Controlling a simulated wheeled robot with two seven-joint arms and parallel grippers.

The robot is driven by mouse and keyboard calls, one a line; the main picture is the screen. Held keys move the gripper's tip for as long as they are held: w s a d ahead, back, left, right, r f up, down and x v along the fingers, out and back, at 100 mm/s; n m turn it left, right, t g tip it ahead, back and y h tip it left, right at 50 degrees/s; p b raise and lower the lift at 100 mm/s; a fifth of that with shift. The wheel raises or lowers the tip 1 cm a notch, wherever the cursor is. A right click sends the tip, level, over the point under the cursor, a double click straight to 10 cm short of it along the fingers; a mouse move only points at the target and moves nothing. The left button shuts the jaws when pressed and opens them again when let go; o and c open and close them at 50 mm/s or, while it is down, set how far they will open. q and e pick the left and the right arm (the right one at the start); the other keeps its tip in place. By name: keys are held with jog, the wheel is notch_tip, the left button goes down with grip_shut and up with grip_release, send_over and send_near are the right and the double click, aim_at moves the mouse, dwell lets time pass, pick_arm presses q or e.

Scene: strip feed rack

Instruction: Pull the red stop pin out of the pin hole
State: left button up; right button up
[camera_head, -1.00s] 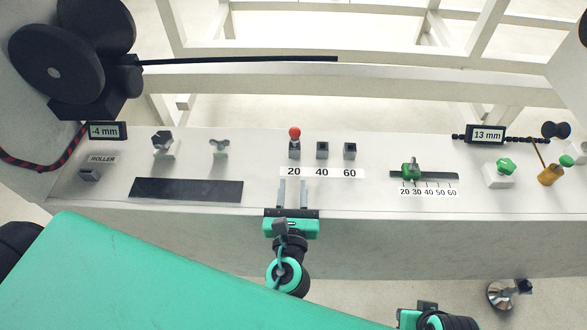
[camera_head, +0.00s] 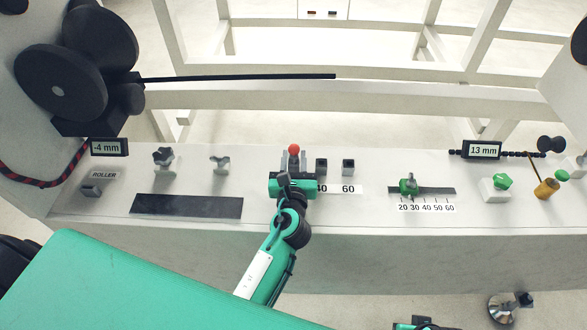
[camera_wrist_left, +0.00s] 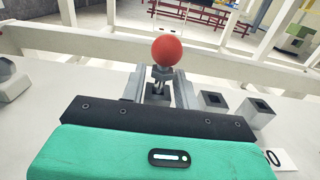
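The red stop pin (camera_head: 294,149) has a round red head and stands upright in the pin hole labelled 20, at the left end of the row. In the left wrist view its red ball (camera_wrist_left: 167,52) and thin metal shaft rise from a grey square socket (camera_wrist_left: 158,98). My left gripper (camera_head: 292,163) is open, with one finger on each side of the pin. In the left wrist view gaps show between the shaft and the fingers. The gripper body hides the 20 label. Part of my right arm's end shows at the bottom edge; its fingers are not visible.
Two empty pin holes, 40 (camera_head: 321,166) and 60 (camera_head: 348,166), stand close to the right. A green slider (camera_head: 409,186) on a scale is further right, beside a green knob (camera_head: 502,181). A black rod (camera_head: 240,78) runs behind the bench.

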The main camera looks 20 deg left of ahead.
aim_at(294, 145)
pick_arm(q)
jog(key=shift+w, duration=0.15)
grip_shut()
jog(key=shift+r, duration=0.15)
jog(key=shift+r+p, duration=2.1)
jog(key=shift+p, duration=0.45)
jog(key=shift+r+p, duration=1.5)
jog(key=shift+p, duration=0.35)
